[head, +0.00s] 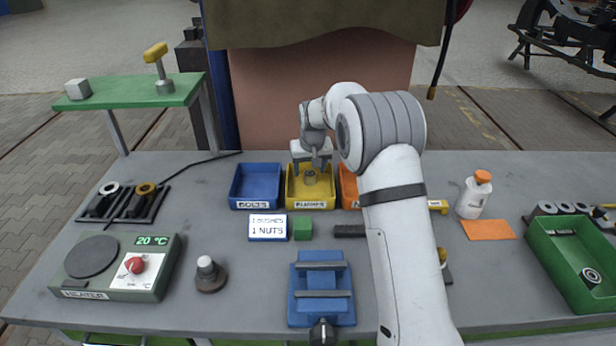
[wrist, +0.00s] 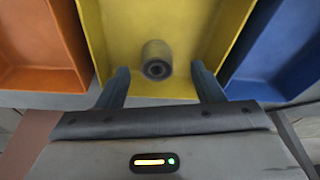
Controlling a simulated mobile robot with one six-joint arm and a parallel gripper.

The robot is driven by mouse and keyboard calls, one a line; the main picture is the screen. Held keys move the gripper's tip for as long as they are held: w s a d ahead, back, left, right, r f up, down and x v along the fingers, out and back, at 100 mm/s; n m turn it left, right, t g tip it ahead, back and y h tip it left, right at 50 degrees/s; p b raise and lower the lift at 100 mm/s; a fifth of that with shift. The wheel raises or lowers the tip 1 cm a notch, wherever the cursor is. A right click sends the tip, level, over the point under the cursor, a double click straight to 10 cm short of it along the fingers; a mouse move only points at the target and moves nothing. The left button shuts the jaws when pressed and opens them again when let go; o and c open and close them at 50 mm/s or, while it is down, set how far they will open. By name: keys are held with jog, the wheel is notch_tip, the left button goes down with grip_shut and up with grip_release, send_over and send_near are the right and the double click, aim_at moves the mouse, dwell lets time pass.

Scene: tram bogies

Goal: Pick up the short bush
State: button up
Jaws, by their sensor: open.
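A short grey cylinder with a round hole, the bush (head: 310,178), is in the yellow bin (head: 319,200). In the wrist view the bush (wrist: 157,57) lies on the yellow floor, its bored end facing the camera. My gripper (head: 311,168) is over the yellow bin, jaws open and empty. In the wrist view the fingers of my gripper (wrist: 161,82) point toward the bush, one on each side of its line and apart from it. No other bush shows in this bin.
A blue bin (head: 256,205) and an orange bin (head: 347,188) flank the yellow one closely. A small sign (head: 267,227), a green cube (head: 302,228) and a blue fixture (head: 321,290) stand in front. A green tray (head: 541,240) is at right.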

aim_at(310, 174)
jog(key=shift+p+x, duration=0.35)
jog(key=shift+x, duration=1.5)
jog(key=shift+w+d, duration=0.15)
jog(key=shift+c, duration=0.5)
jog(key=shift+r, duration=0.1)
jog(key=c, duration=1.1)
